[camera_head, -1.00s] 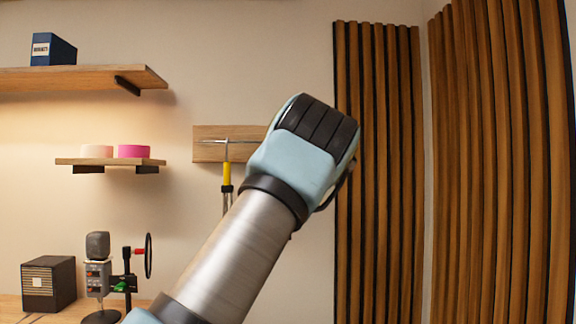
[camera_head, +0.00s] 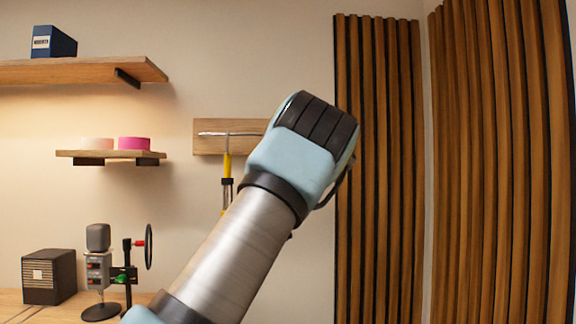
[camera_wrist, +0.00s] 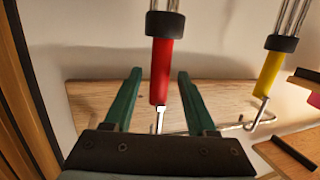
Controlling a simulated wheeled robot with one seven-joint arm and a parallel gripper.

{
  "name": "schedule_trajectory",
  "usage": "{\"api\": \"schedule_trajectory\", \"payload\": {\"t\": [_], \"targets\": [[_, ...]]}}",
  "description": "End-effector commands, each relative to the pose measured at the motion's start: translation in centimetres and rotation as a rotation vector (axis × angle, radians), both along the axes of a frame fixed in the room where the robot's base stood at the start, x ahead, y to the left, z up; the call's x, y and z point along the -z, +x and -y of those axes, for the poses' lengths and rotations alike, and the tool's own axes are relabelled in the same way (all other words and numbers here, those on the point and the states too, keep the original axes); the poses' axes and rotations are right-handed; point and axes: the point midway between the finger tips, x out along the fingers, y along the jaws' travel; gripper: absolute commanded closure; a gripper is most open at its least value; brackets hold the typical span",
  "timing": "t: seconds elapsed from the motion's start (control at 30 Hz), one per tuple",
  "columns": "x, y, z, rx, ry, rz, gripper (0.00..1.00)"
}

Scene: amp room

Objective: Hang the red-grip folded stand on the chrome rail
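The red-grip folded stand (camera_wrist: 161,70) shows only in the wrist view. Its red grip lies between my gripper's two green fingers (camera_wrist: 160,76), with a gap on each side. Its metal hook end (camera_wrist: 158,118) points toward my palm, and the palm partly hides it. I cannot tell whether the hook touches the rail. The chrome rail (camera_head: 228,134) is fixed to a wooden board (camera_head: 208,146), partly hidden behind my arm in the head view. My gripper is open. In the head view its fingers are hidden behind the wrist.
A yellow-grip stand (camera_head: 227,165) hangs from the rail; it also shows in the wrist view (camera_wrist: 270,72). A small shelf (camera_head: 110,155) with pink rolls is left of the board. Slatted wood panels (camera_head: 378,170) stand right. A microphone (camera_head: 98,237) and a black box (camera_head: 49,276) are below left.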

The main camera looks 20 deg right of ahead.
Motion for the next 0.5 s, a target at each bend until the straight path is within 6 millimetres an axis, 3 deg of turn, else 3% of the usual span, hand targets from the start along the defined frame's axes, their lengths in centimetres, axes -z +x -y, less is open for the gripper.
{"api": "schedule_trajectory", "payload": {"t": [0.33,0.5], "targets": [[0.3,-0.2,0.1,0.000,0.001,-0.003,0.35],[0.3,-1.9,0.3,0.003,-0.001,-0.001,0.35]]}}
